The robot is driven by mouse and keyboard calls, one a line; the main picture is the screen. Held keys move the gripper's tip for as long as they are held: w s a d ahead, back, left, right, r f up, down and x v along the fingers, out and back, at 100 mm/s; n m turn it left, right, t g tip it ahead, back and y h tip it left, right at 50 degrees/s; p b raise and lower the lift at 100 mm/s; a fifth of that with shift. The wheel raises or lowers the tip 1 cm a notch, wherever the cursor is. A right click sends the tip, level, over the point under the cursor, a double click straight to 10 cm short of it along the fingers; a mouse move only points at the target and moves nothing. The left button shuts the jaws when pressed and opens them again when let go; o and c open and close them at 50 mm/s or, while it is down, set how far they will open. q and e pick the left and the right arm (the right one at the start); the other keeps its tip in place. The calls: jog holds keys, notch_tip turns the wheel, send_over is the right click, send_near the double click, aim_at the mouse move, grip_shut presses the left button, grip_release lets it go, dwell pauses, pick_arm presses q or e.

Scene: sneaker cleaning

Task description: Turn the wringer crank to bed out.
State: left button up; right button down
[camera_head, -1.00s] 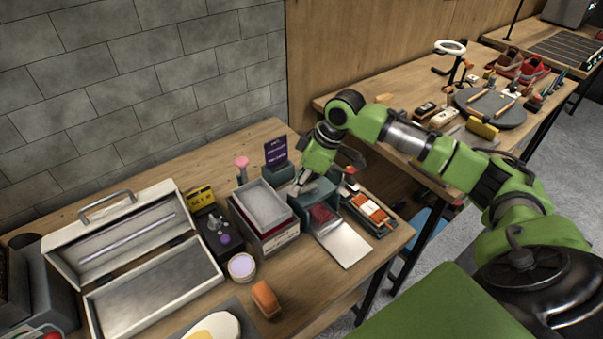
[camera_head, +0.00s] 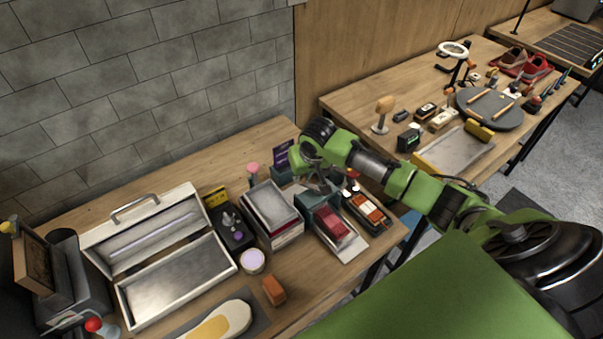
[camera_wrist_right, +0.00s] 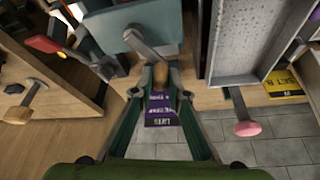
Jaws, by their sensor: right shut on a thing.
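The wringer (camera_head: 290,198) is a dark teal box on the near table; in the right wrist view its teal body (camera_wrist_right: 140,22) is at the top. Its flat pale bed (camera_head: 352,251) sticks out toward the table's front edge, with a red block-like thing (camera_head: 331,224) on it. My right gripper (camera_head: 322,184) is at the wringer's top. In the right wrist view, my right gripper (camera_wrist_right: 160,88) is shut on the wooden knob (camera_wrist_right: 160,72) of the grey crank (camera_wrist_right: 143,44). The fingers partly hide the knob. My left gripper is not in view.
A grey tray on boxes (camera_head: 270,204) stands left of the wringer, and a long tray with orange-brown blocks (camera_head: 367,207) right of it. A purple card (camera_head: 283,154) and a pink-topped tool (camera_head: 253,170) stand behind. An open metal toolbox (camera_head: 180,284) is farther left.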

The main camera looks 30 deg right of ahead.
jog(key=shift+w+d+m+g+h, duration=0.15)
jog(key=shift+d+m+h, duration=0.25)
jog(key=shift+m, duration=0.55)
jog(key=shift+w+d+m+g+h, duration=0.2)
jog(key=shift+d+m+h, duration=0.2)
jog(key=shift+m, duration=0.6)
jog(key=shift+w+d+m+g+h, duration=0.15)
jog(key=shift+d+m+h, duration=0.2)
jog(key=shift+m, duration=0.6)
jog(key=shift+d, duration=0.1)
jog(key=c, duration=2)
grip_release()
jog(key=shift+o, duration=0.2)
jog(key=v, duration=1.2)
jog(key=shift+d, duration=0.1)
